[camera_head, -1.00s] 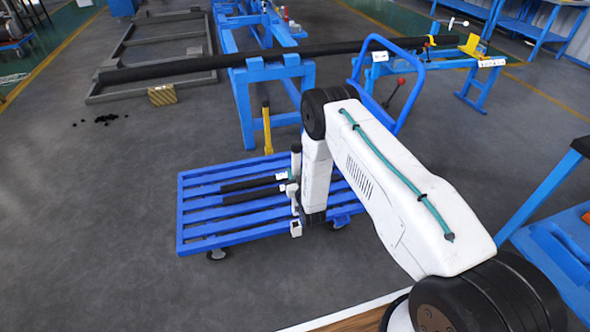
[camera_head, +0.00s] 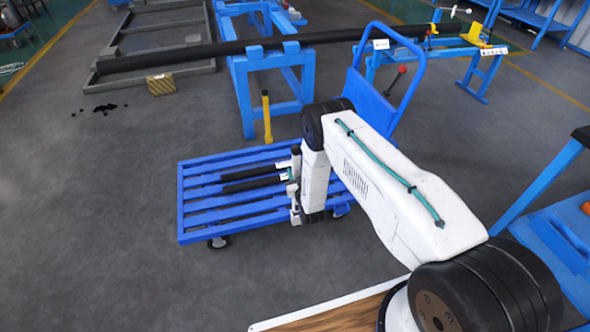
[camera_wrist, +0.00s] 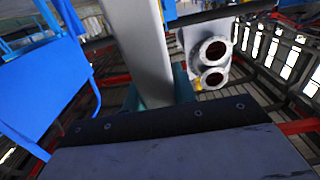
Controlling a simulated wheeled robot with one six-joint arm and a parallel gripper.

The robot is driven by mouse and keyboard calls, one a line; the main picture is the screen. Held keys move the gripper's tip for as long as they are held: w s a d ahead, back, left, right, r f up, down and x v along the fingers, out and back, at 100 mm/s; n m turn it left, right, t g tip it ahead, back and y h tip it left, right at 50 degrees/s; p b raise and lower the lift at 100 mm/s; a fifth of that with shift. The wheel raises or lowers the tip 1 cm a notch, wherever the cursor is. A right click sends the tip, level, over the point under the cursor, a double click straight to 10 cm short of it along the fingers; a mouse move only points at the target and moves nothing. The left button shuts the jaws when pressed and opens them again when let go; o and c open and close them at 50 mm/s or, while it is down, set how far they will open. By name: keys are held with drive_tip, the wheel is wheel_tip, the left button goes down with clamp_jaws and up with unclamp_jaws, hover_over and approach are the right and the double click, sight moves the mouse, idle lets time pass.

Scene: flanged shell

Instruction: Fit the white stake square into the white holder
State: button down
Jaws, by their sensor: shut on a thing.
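A pale square bar, which looks like the white stake (camera_wrist: 140,45), runs up the middle of the wrist view. My gripper (camera_wrist: 158,92) is shut on it, with teal fingers showing on both sides. In the head view my gripper (camera_head: 296,190) hangs over the right part of the blue cart, with white pieces around it too small to tell apart. A pale metal piece with two round openings (camera_wrist: 210,62) is right of the bar in the wrist view, apart from it in the picture. I cannot tell whether it is the white holder. The bar's far end is out of view.
The blue slatted cart (camera_head: 205,222) carries two black rods (camera_head: 250,179) left of my gripper. Its blue handle (camera_head: 372,105) rises behind my arm. A yellow post (camera_head: 266,115) and a blue stand (camera_head: 240,85) are behind it.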

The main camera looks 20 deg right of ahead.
drive_tip(key=shift+f, duration=0.35)
wheel_tip(320, 180, down, 8)
idle(4.4)
drive_tip(key=c, duration=1)
unclamp_jaws()
drive_tip(key=shift+c, duration=0.2)
drive_tip(key=shift+f, duration=0.1)
drive_tip(key=shift+s, duration=0.15)
drive_tip(key=s, duration=0.7)
drive_tip(key=shift+s, duration=0.3)
